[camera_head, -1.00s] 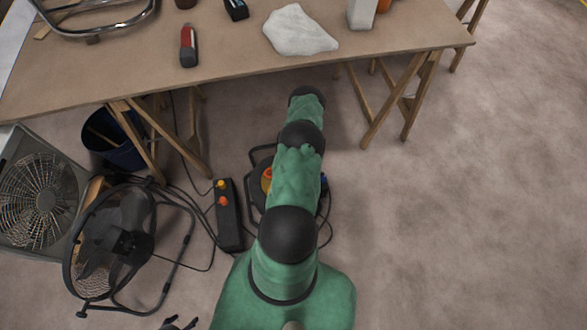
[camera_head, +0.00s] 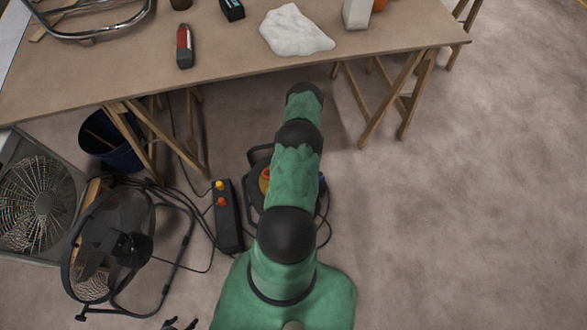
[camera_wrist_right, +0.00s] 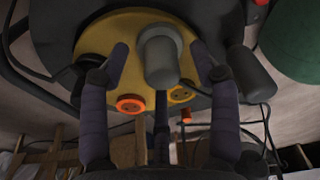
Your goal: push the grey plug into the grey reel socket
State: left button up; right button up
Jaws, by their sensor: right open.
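The grey plug (camera_wrist_right: 160,58) is a short cylinder standing out from the yellow face (camera_wrist_right: 95,42) of the cable reel in the right wrist view. Whether it is seated cannot be told, and the grey socket is hidden. My right gripper (camera_wrist_right: 159,50) is open, with a finger on each side of the plug and gaps between. An orange socket (camera_wrist_right: 130,104) and a yellow socket (camera_wrist_right: 182,94) show below it. In the head view the reel (camera_head: 256,188) is mostly behind my right arm, which hides that gripper. Dark tips at the bottom edge look like my left gripper (camera_head: 180,324).
A power strip (camera_head: 228,215) with coloured plugs lies left of the reel, with loose cables. A floor fan (camera_head: 115,245), a box fan (camera_head: 40,205) and a blue bucket (camera_head: 112,140) stand further left. The workbench (camera_head: 230,65) is beyond. The floor (camera_head: 460,220) at right is clear.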

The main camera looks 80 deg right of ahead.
notch_tip(320, 180, up, 10)
jog(key=shift+s+d+r, duration=0.25)
jog(key=shift+s+d, duration=0.1)
jog(key=shift+s, duration=0.1)
dwell(0.5)
jog(key=w+a+r+m+y+p, duration=0.1)
jog(key=w+a+r, duration=0.2)
jog(key=w+a, duration=0.45)
jog(key=w+a+r+m+t+y+p, duration=0.1)
jog(key=w+a+r+m, duration=0.15)
jog(key=w+a, duration=0.45)
jog(key=w+a+r+m+y+p, duration=0.1)
jog(key=w+a+r+p, duration=0.15)
jog(key=w+a, duration=0.5)
jog(key=s+a+r+m+p, duration=0.1)
jog(key=a+r, duration=0.3)
jog(key=a, duration=0.4)
jog(key=s+a+r+m+g+p, duration=0.1)
jog(key=a+r+m, duration=0.1)
jog(key=a+r, duration=0.2)
jog(key=s+a+r+m+p, duration=0.1)
jog(key=a+r, duration=0.3)
jog(key=a, duration=0.7)
jog(key=shift+s+a+r+m+g, duration=0.2)
jog(key=shift+s+a+m+g, duration=0.1)
jog(key=shift+s+m, duration=0.4)
jog(key=shift+w, duration=0.15)
